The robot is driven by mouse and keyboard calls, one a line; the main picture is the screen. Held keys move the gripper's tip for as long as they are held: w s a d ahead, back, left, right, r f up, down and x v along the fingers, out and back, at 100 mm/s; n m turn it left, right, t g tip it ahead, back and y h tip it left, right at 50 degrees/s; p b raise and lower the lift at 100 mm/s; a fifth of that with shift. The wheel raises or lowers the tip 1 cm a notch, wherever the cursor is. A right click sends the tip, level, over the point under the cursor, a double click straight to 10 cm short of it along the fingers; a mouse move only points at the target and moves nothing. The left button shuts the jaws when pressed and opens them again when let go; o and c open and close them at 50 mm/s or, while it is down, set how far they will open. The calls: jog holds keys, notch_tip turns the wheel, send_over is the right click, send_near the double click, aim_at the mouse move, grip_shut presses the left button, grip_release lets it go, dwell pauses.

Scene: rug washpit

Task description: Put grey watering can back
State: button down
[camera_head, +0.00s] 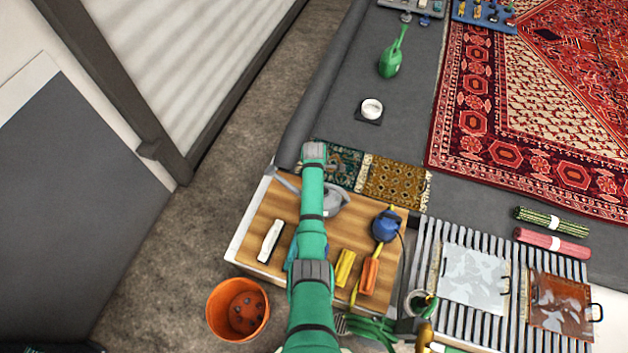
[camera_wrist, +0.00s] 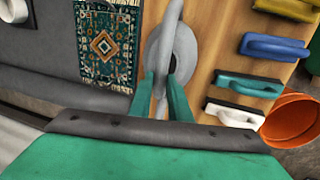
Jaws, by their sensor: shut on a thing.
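The grey watering can (camera_head: 334,204) is at the far end of the wooden board (camera_head: 258,215), partly hidden behind my green arm in the head view. Its thin spout reaches out to the left of the arm. In the wrist view, the can's round grey body (camera_wrist: 184,52) shows just past my fingers. My gripper (camera_wrist: 166,92) is shut on the can's grey handle, with one green finger on each side. I cannot tell whether the can rests on the board or is slightly above it.
A white-topped brush (camera_head: 270,241), yellow and orange brushes and a blue can (camera_head: 386,225) share the board. Small rugs (camera_head: 395,183) lie just beyond it. An orange bucket (camera_head: 237,309) stands at lower left. A green watering can (camera_head: 390,62) stands farther back on grey matting.

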jog(key=c, duration=1.6)
grip_release()
jog(key=shift+f, duration=0.1)
jog(key=shift+c, duration=0.2)
